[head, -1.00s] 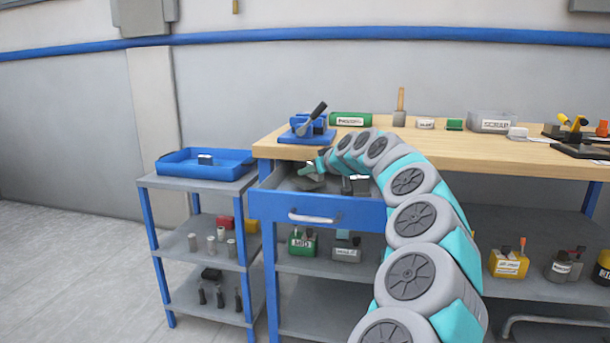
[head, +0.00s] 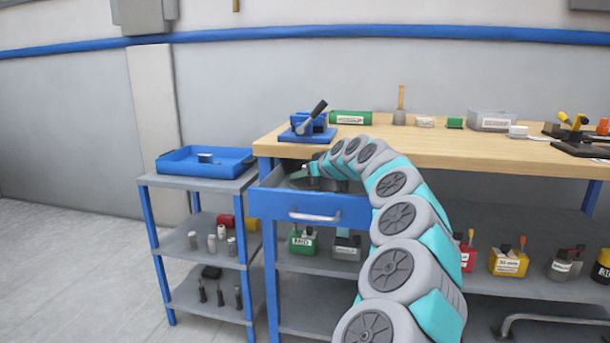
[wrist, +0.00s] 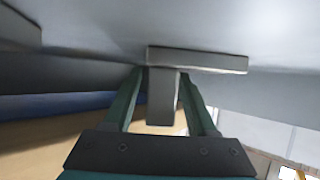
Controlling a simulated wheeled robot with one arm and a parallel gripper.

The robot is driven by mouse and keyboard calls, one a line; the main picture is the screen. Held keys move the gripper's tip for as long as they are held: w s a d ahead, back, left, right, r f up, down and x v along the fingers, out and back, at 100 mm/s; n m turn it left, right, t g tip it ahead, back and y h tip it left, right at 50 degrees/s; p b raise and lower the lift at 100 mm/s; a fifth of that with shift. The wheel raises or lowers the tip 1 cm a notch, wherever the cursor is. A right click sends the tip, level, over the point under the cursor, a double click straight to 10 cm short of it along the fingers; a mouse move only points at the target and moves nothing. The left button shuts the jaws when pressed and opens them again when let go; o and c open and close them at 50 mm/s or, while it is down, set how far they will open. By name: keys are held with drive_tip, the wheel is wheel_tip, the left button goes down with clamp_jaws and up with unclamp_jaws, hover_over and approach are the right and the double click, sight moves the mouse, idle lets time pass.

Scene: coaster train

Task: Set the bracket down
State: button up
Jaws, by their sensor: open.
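A grey T-shaped bracket (wrist: 205,61) shows in the wrist view, with its stem between my two teal fingers and its crossbar just past their tips. My gripper (wrist: 163,76) is open around the stem; I cannot tell whether either finger touches it. In the head view my gripper (head: 303,172) is small, low inside the open blue drawer (head: 345,212) of the workbench. The bracket cannot be made out there, and my arm hides the right part of the drawer.
A blue tray (head: 178,167) with a small grey part (head: 205,158) sits on the cart at left. A blue fixture with a dark lever (head: 310,125) stands on the bench top (head: 450,150) above the drawer. Several bins and tools line the bench's back.

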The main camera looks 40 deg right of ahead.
drive_tip(key=shift+r, duration=0.1)
drive_tip(key=shift+s+r, duration=0.1)
drive_tip(key=b+v, duration=0.1)
drive_tip(key=v, duration=1)
drive_tip(key=shift+s+a+r, duration=0.1)
drive_tip(key=shift+s, duration=0.25)
idle(0.7)
